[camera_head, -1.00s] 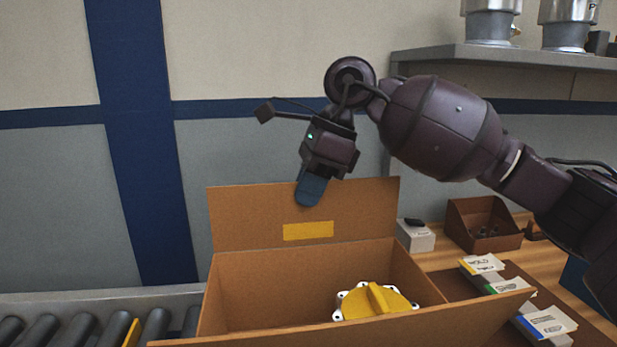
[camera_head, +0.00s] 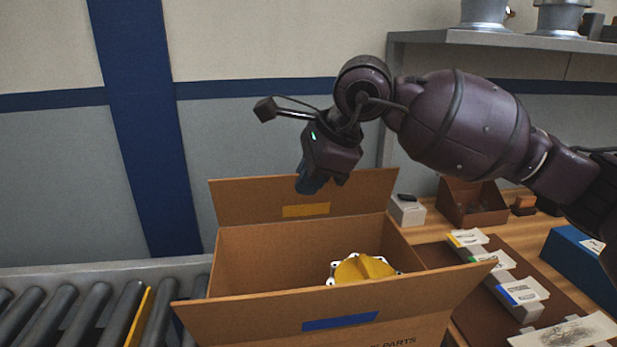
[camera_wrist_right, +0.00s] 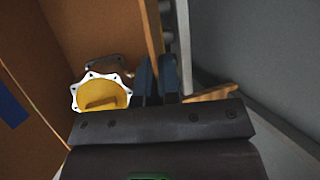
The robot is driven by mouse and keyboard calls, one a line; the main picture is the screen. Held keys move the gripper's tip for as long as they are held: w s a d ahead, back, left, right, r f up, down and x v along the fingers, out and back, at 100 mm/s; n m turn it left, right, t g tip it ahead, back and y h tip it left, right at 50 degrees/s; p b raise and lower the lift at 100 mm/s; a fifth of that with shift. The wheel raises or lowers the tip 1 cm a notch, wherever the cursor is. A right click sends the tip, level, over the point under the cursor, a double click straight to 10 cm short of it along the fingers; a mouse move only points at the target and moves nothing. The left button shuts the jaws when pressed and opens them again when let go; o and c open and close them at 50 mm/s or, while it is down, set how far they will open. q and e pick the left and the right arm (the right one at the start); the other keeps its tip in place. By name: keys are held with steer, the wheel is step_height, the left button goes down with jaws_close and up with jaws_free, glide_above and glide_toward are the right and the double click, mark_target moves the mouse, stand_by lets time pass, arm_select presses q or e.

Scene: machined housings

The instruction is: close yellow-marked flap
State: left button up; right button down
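An open cardboard box (camera_head: 245,275) stands in front of me. Its far flap (camera_head: 245,205) stands up, with a yellow mark (camera_head: 306,210) on the face toward me. My right gripper (camera_head: 309,184) is at the top edge of this flap, its fingertips overlapping the edge in the head view. I cannot tell whether they touch it. My left gripper is out of view.
A yellow-topped housing (camera_head: 362,270) lies inside the box. The near flap, with a blue mark (camera_head: 340,321), is folded outward. A roller conveyor (camera_head: 90,305) is on the left. On the right are labelled cards (camera_head: 523,292), a brown bin (camera_head: 473,203) and a blue box (camera_head: 577,255).

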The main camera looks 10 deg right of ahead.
steer(key=c, duration=1.4)
jaws_free()
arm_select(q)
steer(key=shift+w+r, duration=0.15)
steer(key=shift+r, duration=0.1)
arm_select(e)
steer(key=shift+o, duration=0.4)
steer(key=shift+r, duration=0.1)
